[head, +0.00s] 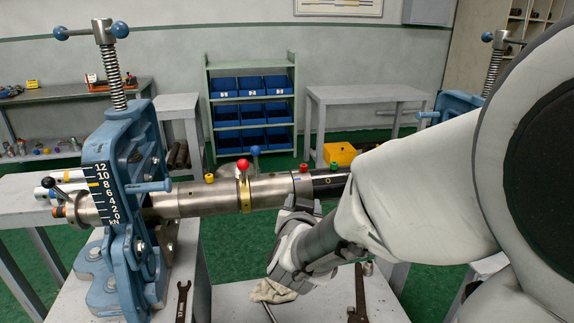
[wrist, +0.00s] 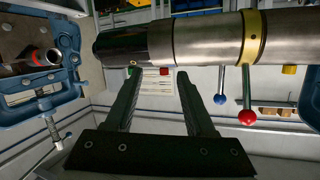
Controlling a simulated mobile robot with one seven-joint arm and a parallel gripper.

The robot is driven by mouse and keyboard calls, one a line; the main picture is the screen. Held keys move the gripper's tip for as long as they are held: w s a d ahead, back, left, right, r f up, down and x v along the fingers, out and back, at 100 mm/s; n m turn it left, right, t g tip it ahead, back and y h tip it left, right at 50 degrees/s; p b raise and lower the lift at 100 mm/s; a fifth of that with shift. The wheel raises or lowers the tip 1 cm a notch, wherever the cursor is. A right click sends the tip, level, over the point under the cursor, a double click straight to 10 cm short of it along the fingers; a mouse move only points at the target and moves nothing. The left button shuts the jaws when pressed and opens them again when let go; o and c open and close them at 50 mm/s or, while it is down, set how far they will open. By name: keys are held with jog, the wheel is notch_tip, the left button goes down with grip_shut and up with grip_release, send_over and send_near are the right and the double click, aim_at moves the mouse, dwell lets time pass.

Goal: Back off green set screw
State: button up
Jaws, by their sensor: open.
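The green set screw (head: 333,167) stands on top of the dark right section of the horizontal pipe (head: 205,198). A red set screw (head: 303,168) is just left of it. In the wrist view the green screw (wrist: 131,70) shows small beside the left fingertip, partly hidden. My gripper (head: 298,202) is on the near side of the pipe, below the screws in the head view. In the wrist view my gripper (wrist: 158,73) is open, with nothing held between its fingers.
A yellow screw (head: 209,178), a red-ball lever (head: 243,165) and a blue-ball lever (head: 255,150) stick up along the pipe. A blue vise (head: 122,170) holds its left end. A wrench (head: 182,300) and a rag (head: 272,291) lie on the bench below.

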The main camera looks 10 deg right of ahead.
aim_at(333, 165)
jog(key=w+d+h, duration=0.1)
jog(key=w+d, duration=0.2)
jog(key=w, duration=0.1)
jog(key=w+d+h+p, duration=0.1)
jog(key=w+d+h, duration=0.1)
jog(key=w+d, duration=0.2)
jog(key=w+d+r+t+h, duration=0.1)
jog(key=w+d, duration=0.3)
jog(key=shift+w+m+h, duration=0.2)
jog(key=shift+m+h, duration=0.2)
jog(key=shift+w+d+r, duration=0.1)
jog(key=shift+w+d, duration=0.25)
jog(key=shift+w, duration=0.3)
grip_shut()
